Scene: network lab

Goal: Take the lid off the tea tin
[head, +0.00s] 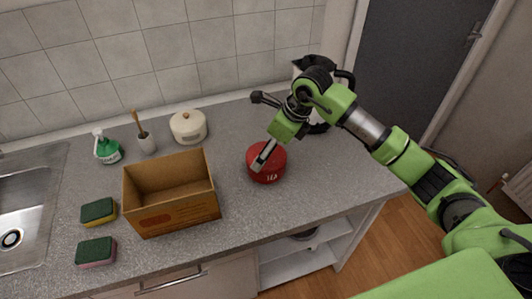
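The tea tin (266,171) is a low, round red tin with pale markings on its front, standing on the grey counter right of the cardboard box. Its top is red and partly hidden by my gripper, so I cannot make out the lid's edge or any knob clearly. My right gripper (262,156) reaches down from the upper right, with its grey fingertips over the tin's top. I cannot tell whether the fingers touch the lid or grip it, nor how far apart they are. My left gripper is not in view.
An open cardboard box (172,216) stands left of the tin. A kettle (343,82) stands behind my arm. Counter is free in front of the tin.

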